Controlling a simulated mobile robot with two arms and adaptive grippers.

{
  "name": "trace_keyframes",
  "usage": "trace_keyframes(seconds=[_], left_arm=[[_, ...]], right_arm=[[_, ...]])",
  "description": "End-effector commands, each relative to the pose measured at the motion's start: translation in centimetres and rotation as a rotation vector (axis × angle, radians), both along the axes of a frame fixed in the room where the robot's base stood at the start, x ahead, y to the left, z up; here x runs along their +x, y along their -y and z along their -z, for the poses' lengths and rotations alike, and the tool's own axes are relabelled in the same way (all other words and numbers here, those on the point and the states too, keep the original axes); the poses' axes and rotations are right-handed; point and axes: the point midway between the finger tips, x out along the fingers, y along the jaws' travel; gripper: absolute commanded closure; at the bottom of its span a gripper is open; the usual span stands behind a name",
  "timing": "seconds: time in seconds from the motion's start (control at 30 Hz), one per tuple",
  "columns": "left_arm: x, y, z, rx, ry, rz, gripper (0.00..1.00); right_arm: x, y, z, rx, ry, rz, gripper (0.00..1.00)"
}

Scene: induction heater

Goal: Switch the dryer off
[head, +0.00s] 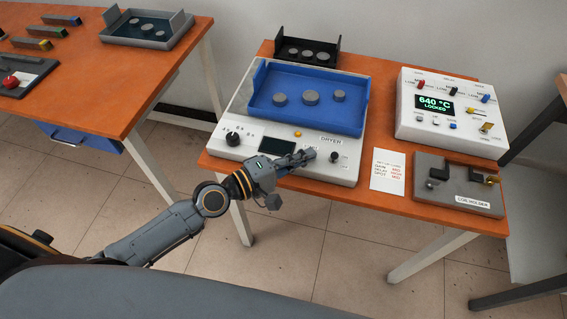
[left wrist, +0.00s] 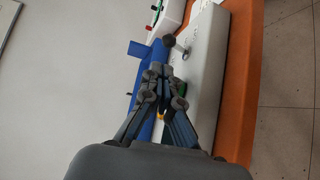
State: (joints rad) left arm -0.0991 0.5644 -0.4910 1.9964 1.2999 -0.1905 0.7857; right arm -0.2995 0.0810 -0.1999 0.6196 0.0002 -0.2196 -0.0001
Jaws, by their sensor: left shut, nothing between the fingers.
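The dryer (head: 300,171) is a white box with a blue tray on top, a round black knob, a dark display, an orange light (head: 298,134) and a black-tipped lever switch (head: 333,157) at its right front. My left gripper (head: 311,154) is shut and empty, just left of the lever, over the front panel. In the left wrist view the closed fingertips (left wrist: 158,70) point toward the lever (left wrist: 182,48), with a visible gap. A green spot (left wrist: 181,88) shows partly behind the fingers there. The gripper hides part of the panel. My right gripper is not in view.
A heater unit (head: 450,110) reading 640 °C LOCKED stands right of the dryer, with a paper card (head: 388,171) and a grey coil holder (head: 458,190) before it. A black tray (head: 307,49) stands behind the dryer. Another orange table (head: 100,72) is at left.

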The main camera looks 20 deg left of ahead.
Motion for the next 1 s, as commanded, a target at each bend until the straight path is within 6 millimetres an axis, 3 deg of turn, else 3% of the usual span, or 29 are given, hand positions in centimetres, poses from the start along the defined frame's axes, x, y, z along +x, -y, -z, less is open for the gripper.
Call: trace_keyframes(seconds=[0.1, 0.6, 1.0], left_arm=[[-1.6, -1.5, -0.1, 0.007, -0.002, 0.004, 1.00], [-4.5, -4.3, -0.5, 0.004, -0.001, -0.001, 1.00], [-4.9, -4.6, -0.6, -0.001, -0.001, 0.001, 1.00]], right_arm=[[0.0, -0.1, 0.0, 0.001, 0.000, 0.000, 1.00], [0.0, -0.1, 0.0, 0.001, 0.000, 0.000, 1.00], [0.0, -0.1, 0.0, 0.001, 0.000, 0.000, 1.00]])
